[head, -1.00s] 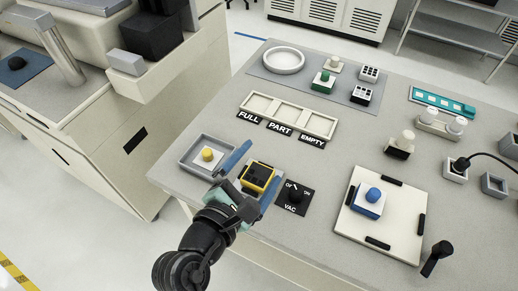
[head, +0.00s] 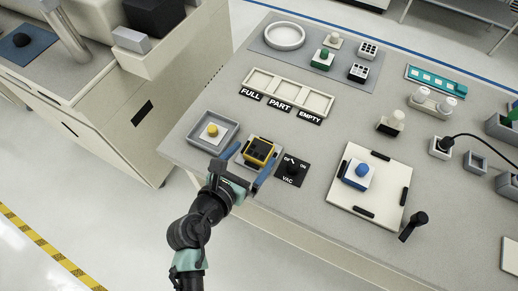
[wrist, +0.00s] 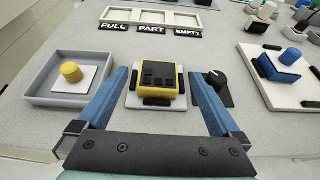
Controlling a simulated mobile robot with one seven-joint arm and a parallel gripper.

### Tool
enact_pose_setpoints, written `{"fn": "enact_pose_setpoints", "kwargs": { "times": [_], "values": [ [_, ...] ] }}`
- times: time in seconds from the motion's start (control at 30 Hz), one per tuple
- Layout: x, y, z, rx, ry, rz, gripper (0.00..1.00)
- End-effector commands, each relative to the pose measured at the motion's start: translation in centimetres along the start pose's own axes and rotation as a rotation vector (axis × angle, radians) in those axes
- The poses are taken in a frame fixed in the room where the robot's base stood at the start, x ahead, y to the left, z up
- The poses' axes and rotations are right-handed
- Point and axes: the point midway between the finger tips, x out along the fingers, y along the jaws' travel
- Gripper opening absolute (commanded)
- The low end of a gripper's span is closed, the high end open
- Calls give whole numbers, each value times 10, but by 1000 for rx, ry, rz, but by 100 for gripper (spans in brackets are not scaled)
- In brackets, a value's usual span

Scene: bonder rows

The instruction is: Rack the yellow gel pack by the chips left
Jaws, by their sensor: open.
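The yellow gel pack (head: 260,150) is a small yellow box with a dark top. It sits on a pale plate with black blocks around it, near the bench's front edge. In the wrist view the pack (wrist: 157,78) shows several black chips, with part of its top bare. My gripper (head: 246,160) is open and empty, its blue fingers apart on the near side of the pack. In the wrist view the fingers (wrist: 160,82) reach up to either side of the pack, with gaps. The cream rack (head: 288,91) has three empty-looking bays labelled FULL, PART and EMPTY.
A grey tray (head: 231,142) with a yellow-knobbed block is left of the pack. A black VAC knob (head: 291,168) is close on its right. A white plate (head: 345,204) with a blue-knobbed block lies farther right. Bare bench lies between pack and rack.

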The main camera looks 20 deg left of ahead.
Motion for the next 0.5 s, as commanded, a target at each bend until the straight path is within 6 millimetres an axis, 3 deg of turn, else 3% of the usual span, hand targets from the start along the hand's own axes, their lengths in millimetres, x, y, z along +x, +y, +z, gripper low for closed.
{"fn": "enact_pose_setpoints", "kwargs": {
  "times": [0.3, 0.5],
  "values": [
    [42, 1, -5, 0, -2, 0, 100],
    [52, 1, -5, 2, -1, 0, 100]
  ]
}}
